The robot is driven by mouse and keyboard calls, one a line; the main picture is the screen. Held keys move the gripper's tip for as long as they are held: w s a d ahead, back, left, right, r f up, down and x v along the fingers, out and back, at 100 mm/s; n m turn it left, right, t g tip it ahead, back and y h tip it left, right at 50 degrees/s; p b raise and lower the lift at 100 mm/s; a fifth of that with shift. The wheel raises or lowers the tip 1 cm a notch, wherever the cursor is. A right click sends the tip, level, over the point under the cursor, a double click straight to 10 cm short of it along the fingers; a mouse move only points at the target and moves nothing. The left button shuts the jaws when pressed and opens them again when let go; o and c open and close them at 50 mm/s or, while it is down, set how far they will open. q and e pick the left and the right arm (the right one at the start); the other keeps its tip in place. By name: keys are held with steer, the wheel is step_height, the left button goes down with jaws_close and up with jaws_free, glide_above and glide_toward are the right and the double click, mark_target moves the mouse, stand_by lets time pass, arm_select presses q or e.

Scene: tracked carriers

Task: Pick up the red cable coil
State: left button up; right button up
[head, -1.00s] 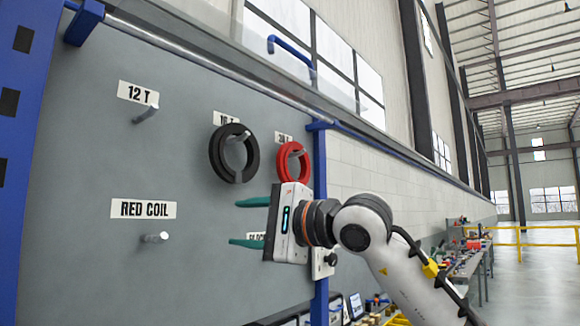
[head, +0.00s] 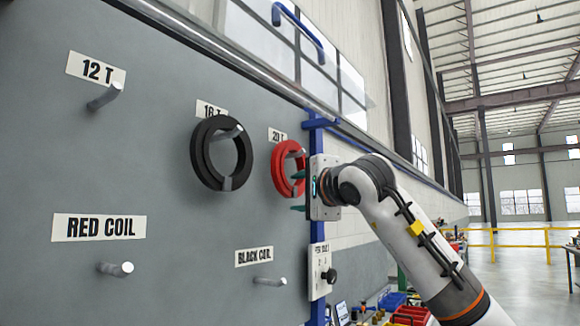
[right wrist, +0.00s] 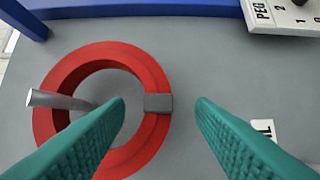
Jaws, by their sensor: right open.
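The red cable coil (head: 284,168) hangs on a peg below the "20 T" label on the grey board. It also shows in the right wrist view (right wrist: 58,82), with the peg through its ring and a grey clip on its side. My right gripper (head: 299,192) is open beside the coil's right side. In the wrist view its two green fingers (right wrist: 160,108) are apart, with the grey clip (right wrist: 158,103) between them in the picture; I cannot tell how deep they reach. The left gripper is not in view.
A black coil (head: 202,160) hangs on the peg left of the red one. Bare pegs stand out under the labels "12 T", "RED COIL" (head: 117,268) and "BLACK COIL" (head: 270,282). A blue post (head: 318,225) and a small switch panel (head: 319,272) are at the board's right edge.

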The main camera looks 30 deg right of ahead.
mark_target(294, 190)
steer(key=w, duration=0.1)
steer(key=w+p, duration=0.1)
steer(key=w, duration=0.1)
steer(key=shift+w+d+r+p, duration=0.1)
steer(key=shift+w+r+p, duration=0.1)
steer(key=shift+r+p, duration=0.15)
steer(key=shift+w+f, duration=0.15)
steer(key=shift+w, duration=0.2)
steer(key=shift+w+f, duration=0.1)
steer(key=shift+w, duration=0.05)
steer(key=shift+c, duration=0.3)
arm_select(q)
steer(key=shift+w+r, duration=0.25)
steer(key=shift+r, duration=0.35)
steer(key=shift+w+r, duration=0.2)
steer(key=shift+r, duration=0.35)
arm_select(e)
jaws_close()
